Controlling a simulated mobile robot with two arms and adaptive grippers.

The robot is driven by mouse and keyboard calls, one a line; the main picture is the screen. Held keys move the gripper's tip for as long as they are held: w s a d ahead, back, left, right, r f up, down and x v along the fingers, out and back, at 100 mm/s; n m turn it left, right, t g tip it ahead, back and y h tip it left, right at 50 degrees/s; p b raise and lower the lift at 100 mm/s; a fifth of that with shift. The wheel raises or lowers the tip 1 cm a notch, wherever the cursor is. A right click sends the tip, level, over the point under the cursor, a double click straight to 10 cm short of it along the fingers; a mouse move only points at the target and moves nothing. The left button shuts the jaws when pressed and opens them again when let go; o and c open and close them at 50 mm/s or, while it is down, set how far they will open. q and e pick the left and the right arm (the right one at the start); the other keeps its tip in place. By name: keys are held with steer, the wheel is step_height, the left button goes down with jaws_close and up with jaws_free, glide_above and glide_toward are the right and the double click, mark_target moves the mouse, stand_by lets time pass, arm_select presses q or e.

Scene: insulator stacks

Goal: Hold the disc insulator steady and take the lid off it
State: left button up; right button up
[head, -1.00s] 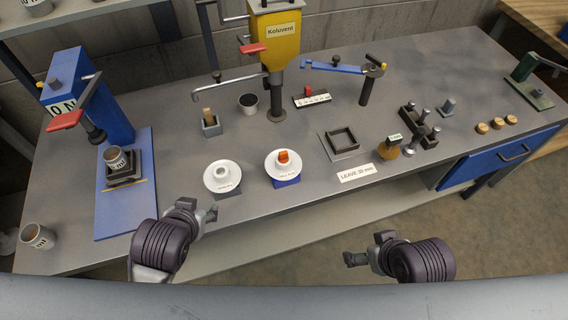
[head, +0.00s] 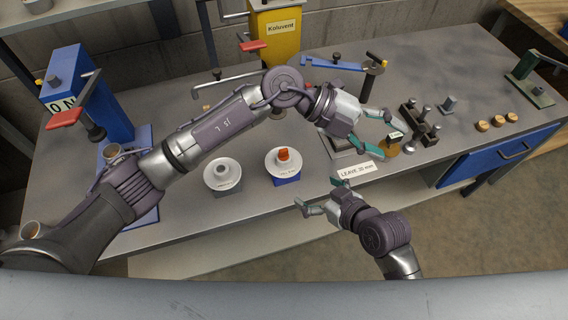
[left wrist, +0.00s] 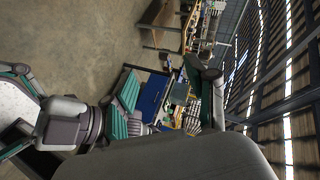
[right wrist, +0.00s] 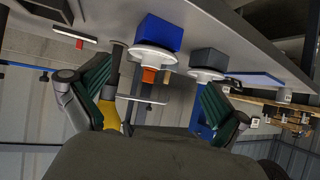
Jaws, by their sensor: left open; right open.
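Two white disc insulators stand on the bench in the head view. One (head: 222,175) is on a grey block; the other (head: 281,168) is on a blue block and has an orange piece (head: 283,154) on top. In the right wrist view they appear upside down, the blue-block disc (right wrist: 153,56) and the grey-block disc (right wrist: 206,75). My left gripper (head: 393,138) is open over the bench to the right of both, by an amber round piece (head: 392,149). My right gripper (head: 316,192) is open and empty at the front edge, right of the blue-block disc.
A label plate reading "LEAVE 30 mm" (head: 357,170) lies between my grippers. A dark stand with pegs (head: 420,125) and several brass discs (head: 498,122) lie to the right. A blue press (head: 90,100) stands left. My left arm hides part of the bench.

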mark_target(284, 157)
steer(key=shift+t+y, duration=0.5)
steer(key=shift+t, duration=0.3)
steer(key=r+x, duration=0.1)
steer(key=x, duration=0.4)
steer(key=w+x, duration=0.1)
steer(key=x, duration=0.5)
steer(key=r+x, duration=0.1)
steer(key=x, duration=0.5)
steer(key=shift+w+r, duration=0.15)
steer(key=shift+r, duration=0.2)
arm_select(q)
steer(key=w+a+f+n+t+y, duration=0.1)
steer(key=w+a+f+y, duration=0.2)
steer(key=a, duration=0.6)
steer(key=w+a+f+n+t+y, duration=0.1)
steer(key=w+a+f+t+y, duration=0.1)
steer(key=w+a+y, duration=0.6)
steer(key=shift+w+a+f+y, duration=0.25)
steer(key=shift+a+f+y, duration=0.2)
steer(key=shift+a+y, duration=0.5)
steer(key=shift+d, duration=0.2)
